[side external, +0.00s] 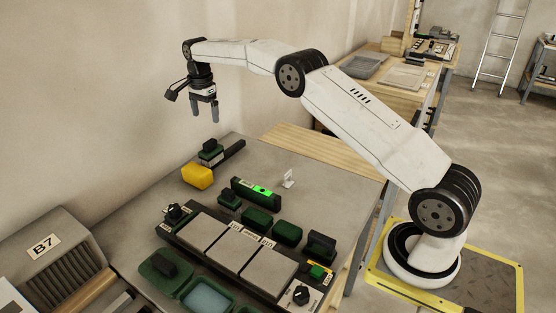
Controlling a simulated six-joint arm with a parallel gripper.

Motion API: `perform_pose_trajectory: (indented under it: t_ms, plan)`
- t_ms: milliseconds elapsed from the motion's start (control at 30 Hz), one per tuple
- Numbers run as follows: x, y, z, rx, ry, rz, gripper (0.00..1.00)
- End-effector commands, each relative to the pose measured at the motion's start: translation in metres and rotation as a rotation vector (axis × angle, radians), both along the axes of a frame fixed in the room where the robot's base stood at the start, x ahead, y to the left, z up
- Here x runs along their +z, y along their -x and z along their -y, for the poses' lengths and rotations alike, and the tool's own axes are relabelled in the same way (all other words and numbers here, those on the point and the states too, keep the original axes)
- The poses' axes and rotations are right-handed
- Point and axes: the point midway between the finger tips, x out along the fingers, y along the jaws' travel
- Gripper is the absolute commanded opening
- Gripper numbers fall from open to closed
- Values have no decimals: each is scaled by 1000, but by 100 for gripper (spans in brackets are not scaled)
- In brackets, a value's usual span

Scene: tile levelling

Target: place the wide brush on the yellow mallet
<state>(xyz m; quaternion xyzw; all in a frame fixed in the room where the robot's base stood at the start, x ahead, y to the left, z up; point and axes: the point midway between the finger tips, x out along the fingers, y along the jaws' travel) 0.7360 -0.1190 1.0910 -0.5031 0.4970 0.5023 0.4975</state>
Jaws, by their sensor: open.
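A yellow block (198,176), which looks like the mallet's head, lies at the back left of the grey bench. A dark bar (234,149) runs off behind it to the right, perhaps the mallet's handle. A dark green block with a black grip (211,152) stands at this bar, just behind the yellow head; it may be the wide brush, but I cannot tell for sure, nor whether it rests on the bar. My gripper (205,113) is open and empty, pointing down in the air, and appears above these things.
A level with a lit green display (255,192) and several dark green blocks (287,233) lie mid-bench. Grey tiles (234,250) sit in a dark frame in front. Green trays (160,280) are at front left. A small white piece (289,179) stands near the back right.

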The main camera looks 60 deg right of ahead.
Motion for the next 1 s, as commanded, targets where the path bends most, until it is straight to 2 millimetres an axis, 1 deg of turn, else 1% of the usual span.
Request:
perform_pose_trajectory:
  t_ms: [233,467,767,1000]
  plan:
    - [3,7,-10,99,3,15,100]
    - [4,26,-27,280,12,40,100]
    - [0,66,-51,538,31,74,100]
    - [-5,108,-69,743,52,100,100]
